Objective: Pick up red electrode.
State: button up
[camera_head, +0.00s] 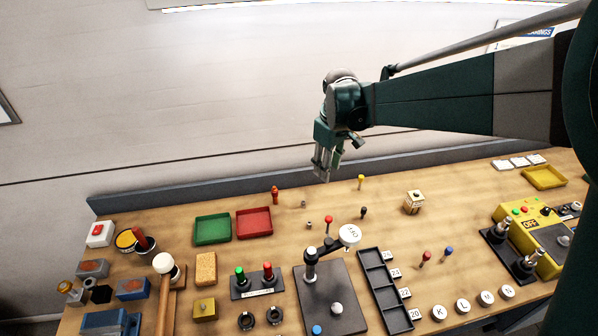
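Several small red-topped pieces stand on the wooden bench, and I cannot tell for sure which is the electrode. A red-headed pin (426,256) stands right of the slotted dark tray, beside a blue-headed pin (448,251). Another red-headed pin (328,222) stands near the middle, behind the dark plate. An orange-red peg (275,195) stands at the back, behind the red tray. My gripper (322,174) hangs fingers down over the back of the bench, apart from all of these. Its fingers are seen from an angle that hides the gap, and nothing shows held.
A green tray (212,229) and a red tray (254,223) lie left of centre. A dark plate (325,290) with a post and dial (349,235) stands at the front. The slotted tray (384,290) is beside it. A yellow OFF box (535,233) is at right. A low ledge runs along the back.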

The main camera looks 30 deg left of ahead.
aim_at(274, 187)
jog(key=s+a+f+n+p, duration=0.1)
jog(key=s+a+f, duration=0.1)
jog(key=a, duration=0.3)
jog(key=s+a+f+n+p, duration=0.1)
jog(key=s+a+f, duration=0.1)
jog(key=a, duration=0.4)
jog(key=s+a+f+n+g+h+p, duration=0.1)
jog(key=a+f, duration=0.3)
jog(key=a, duration=0.2)
jog(key=shift+s+a+f+n, duration=0.1)
jog(key=shift+s+a+n, duration=0.05)
jog(key=shift+s+n, duration=0.25)
jog(key=shift+s+a+f, duration=0.3)
jog(key=shift+a+f, duration=0.05)
jog(key=shift+a, duration=0.1)
jog(key=shift+f, duration=0.1)
jog(key=shift+f+p, duration=0.3)
jog(key=shift+f, duration=0.9)
jog(key=shift+f, duration=0.1)
jog(key=shift+w+f+p, duration=0.15)
jog(key=shift+f+p, duration=0.15)
jog(key=shift+f, duration=2.15)
jog(key=shift+c, duration=0.2)
